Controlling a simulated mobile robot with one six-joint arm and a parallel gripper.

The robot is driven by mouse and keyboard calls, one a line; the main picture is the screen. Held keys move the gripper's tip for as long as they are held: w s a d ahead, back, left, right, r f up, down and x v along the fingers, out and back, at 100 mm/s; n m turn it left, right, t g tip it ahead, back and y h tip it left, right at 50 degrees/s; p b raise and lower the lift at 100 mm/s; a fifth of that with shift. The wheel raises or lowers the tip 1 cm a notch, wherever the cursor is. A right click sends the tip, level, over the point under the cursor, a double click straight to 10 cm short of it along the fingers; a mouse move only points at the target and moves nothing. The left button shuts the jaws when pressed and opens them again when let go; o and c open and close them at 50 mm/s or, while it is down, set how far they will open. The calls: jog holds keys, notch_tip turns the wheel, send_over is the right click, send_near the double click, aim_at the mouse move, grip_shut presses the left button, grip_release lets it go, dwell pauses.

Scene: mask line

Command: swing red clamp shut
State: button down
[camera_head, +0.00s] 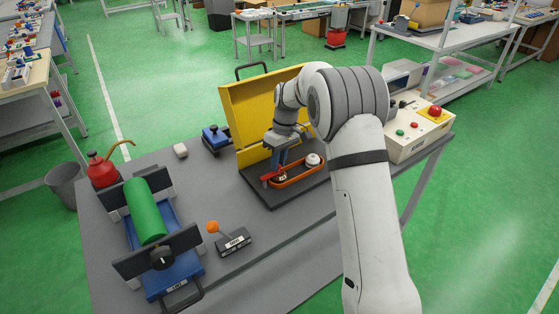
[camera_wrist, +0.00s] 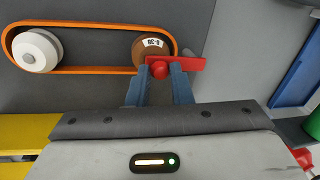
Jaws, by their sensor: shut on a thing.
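The red clamp (camera_wrist: 190,64) is a flat red bar with a rounded red knob, at the brown end of the orange belt in the wrist view. It also shows in the head view (camera_head: 270,175), at the left end of the belt. My gripper (camera_wrist: 165,72) is shut on the clamp's knob, with one blue finger on each side. In the head view my gripper (camera_head: 277,164) points down over the clamp. The orange belt (camera_head: 298,180) loops around a brown pulley (camera_wrist: 152,48) and a white pulley (camera_wrist: 37,50) on a dark base plate (camera_head: 268,196).
A yellow panel (camera_head: 250,98) stands open behind the belt. A lever with an orange knob (camera_head: 212,227) and a blue vise with a green cylinder (camera_head: 146,210) are on the left. A control box (camera_head: 418,134) with red buttons is at right. Bare grey tabletop lies in front.

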jog(key=shift+w+r, duration=0.1)
jog(key=c, duration=1.3)
grip_release()
notch_tip(320, 180, up, 8)
jog(key=w+d, duration=0.1)
jog(key=shift+f, duration=0.2)
jog(key=s+d+r+m+t, duration=0.1)
jog(key=s+d+r+m, duration=0.3)
jog(key=s, duration=0.5)
jog(key=s+d+r+m+t, duration=0.1)
jog(key=s+d+r, duration=0.4)
jog(key=s, duration=0.3)
jog(key=s+d+f+m+t, duration=0.1)
jog(key=s+d+f+m, duration=0.1)
jog(key=s, duration=0.7)
jog(key=s+d+f+m+t+h, duration=0.1)
jog(key=s+d+m, duration=0.1)
jog(key=s, duration=0.7)
jog(key=shift+d+f+h, duration=0.3)
jog(key=shift+d+f, duration=0.1)
jog(key=shift+d, duration=0.1)
